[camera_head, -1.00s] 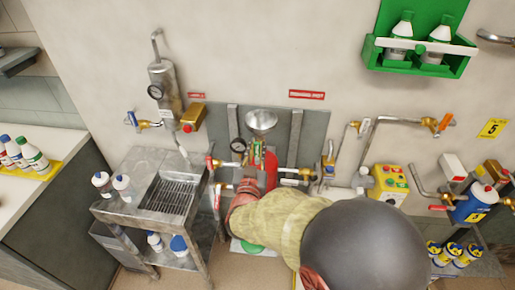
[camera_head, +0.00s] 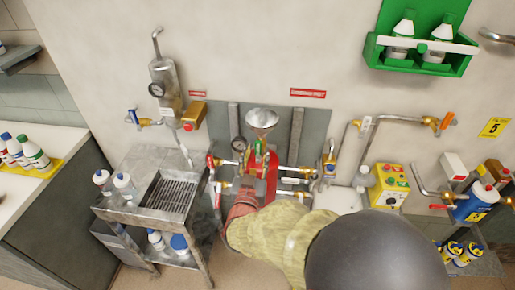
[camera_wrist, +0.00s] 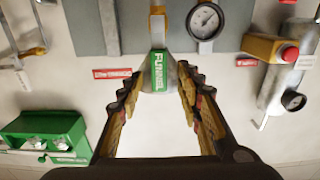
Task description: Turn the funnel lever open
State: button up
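The funnel (camera_head: 263,119) is a pale metal cone in front of the grey wall plate. Below it a green lever (camera_head: 258,150) sits on the pipework. My gripper (camera_wrist: 161,84) is open, with one finger to each side of the lever and funnel in the picture. Gaps show between the fingers and the label; I cannot tell the depth.
A pressure gauge (camera_head: 239,144) is close beside the funnel. Brass valves and pipes (camera_head: 297,171) run to the right. A metal cart (camera_head: 150,213) stands to the left, and a yellow button box (camera_head: 390,184) is to the right. A green bottle rack (camera_head: 420,52) hangs above.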

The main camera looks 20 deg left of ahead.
jog(key=v, duration=0.8)
jog(key=shift+s, duration=0.2)
